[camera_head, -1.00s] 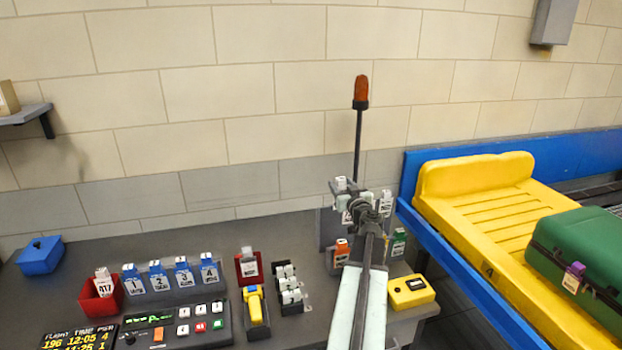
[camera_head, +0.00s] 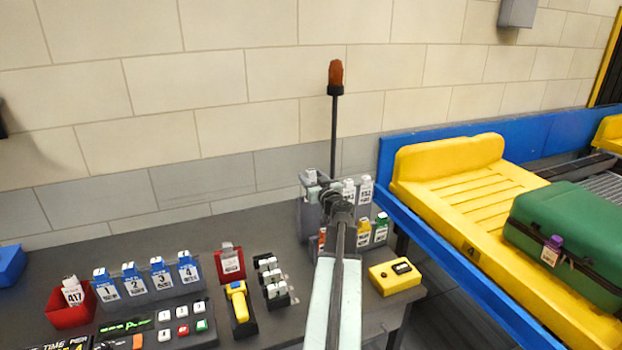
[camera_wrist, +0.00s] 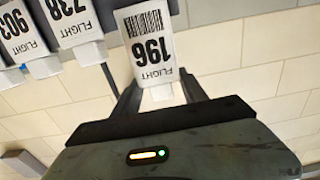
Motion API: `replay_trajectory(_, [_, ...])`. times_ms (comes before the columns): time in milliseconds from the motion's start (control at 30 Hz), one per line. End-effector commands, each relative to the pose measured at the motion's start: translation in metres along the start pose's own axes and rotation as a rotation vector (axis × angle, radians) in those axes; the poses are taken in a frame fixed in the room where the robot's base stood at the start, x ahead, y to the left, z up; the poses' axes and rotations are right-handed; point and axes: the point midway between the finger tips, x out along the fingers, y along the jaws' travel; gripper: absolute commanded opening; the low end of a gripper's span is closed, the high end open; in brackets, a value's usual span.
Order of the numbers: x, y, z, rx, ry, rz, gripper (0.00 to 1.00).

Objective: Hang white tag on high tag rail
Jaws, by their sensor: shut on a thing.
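In the wrist view, my gripper (camera_wrist: 160,92) is shut on a white tag (camera_wrist: 149,45) printed "FLIGHT 196" with a barcode. In the head view, my gripper (camera_head: 312,183) is at the tag stand on the back right of the desk, and my arm hides part of that stand. White tags (camera_head: 357,190) hang at the stand's upper level, just right of my gripper. In the wrist view, white tags 738 (camera_wrist: 72,18) and 903 (camera_wrist: 18,35) are left of the held tag. The high rail itself is mostly hidden, and I cannot tell if the held tag touches it.
Orange, yellow and green tags (camera_head: 372,231) hang lower on the stand. A beacon on a pole (camera_head: 335,75) rises behind my gripper. A yellow box (camera_head: 396,276) is at the desk's right. The conveyor has a yellow tray (camera_head: 450,165) and green suitcase (camera_head: 570,220).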

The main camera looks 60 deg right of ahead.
Motion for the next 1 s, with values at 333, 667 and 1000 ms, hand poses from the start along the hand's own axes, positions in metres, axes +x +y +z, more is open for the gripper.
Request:
replay_trajectory(333, [0.000,-0.001,0.033,0.000,0.000,-0.001,0.09])
replay_trajectory(667, [0.001,-0.002,0.059,0.000,0.000,-0.002,0.09])
replay_trajectory(1000, [0.001,-0.003,0.064,0.000,0.000,-0.003,0.09])
